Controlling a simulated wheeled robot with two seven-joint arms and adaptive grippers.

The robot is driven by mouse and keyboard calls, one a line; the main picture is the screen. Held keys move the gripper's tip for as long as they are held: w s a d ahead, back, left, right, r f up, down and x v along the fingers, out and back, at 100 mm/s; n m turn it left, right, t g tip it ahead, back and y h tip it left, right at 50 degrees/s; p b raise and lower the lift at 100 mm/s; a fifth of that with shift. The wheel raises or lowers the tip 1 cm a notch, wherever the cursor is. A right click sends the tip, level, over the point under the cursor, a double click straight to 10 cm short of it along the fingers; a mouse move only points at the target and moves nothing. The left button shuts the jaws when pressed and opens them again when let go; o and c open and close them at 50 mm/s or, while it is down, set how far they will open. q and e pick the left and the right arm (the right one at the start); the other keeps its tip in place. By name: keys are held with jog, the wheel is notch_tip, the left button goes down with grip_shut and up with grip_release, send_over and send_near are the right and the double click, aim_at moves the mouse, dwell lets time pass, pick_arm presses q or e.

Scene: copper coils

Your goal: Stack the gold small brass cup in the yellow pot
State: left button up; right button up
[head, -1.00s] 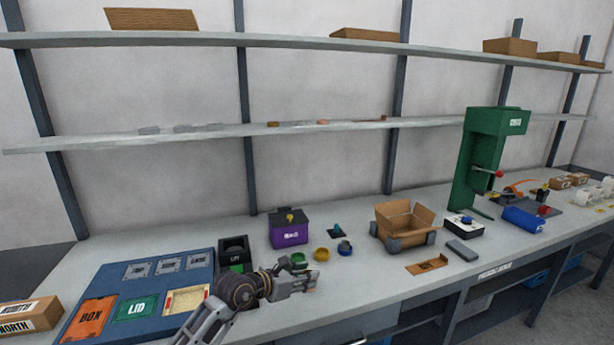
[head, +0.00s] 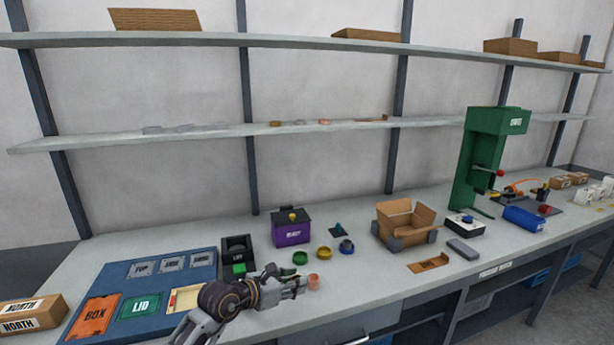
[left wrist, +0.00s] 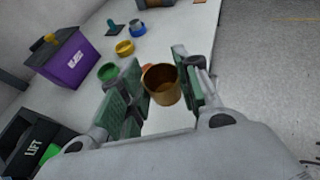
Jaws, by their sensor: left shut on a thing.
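The gold small brass cup (left wrist: 161,84) sits between the finger pads of my left gripper (left wrist: 160,88), which is shut on it. In the head view the cup (head: 313,282) looks copper-coloured at the tip of my left gripper (head: 304,283), near the bench's front edge. The yellow pot (head: 324,253) stands on the bench behind the cup, apart from it; it also shows in the left wrist view (left wrist: 124,47). My right gripper is not in view.
A green pot (head: 300,258) and a blue pot (head: 346,247) flank the yellow pot. A purple box (head: 290,234) stands behind them. A cardboard box (head: 405,222) is to the right, and a blue board (head: 150,290) to the left. Bare bench lies right of the cup.

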pick_arm(q)
jog(key=s+a+n+t+y, duration=0.2)
jog(key=s+a+n+y, duration=0.1)
jog(key=s+a, duration=1.3)
notch_tip(320, 180, up, 16)
jog(key=w+a+p, duration=0.2)
jog(key=p, duration=1.4)
jog(key=shift+r, duration=0.15)
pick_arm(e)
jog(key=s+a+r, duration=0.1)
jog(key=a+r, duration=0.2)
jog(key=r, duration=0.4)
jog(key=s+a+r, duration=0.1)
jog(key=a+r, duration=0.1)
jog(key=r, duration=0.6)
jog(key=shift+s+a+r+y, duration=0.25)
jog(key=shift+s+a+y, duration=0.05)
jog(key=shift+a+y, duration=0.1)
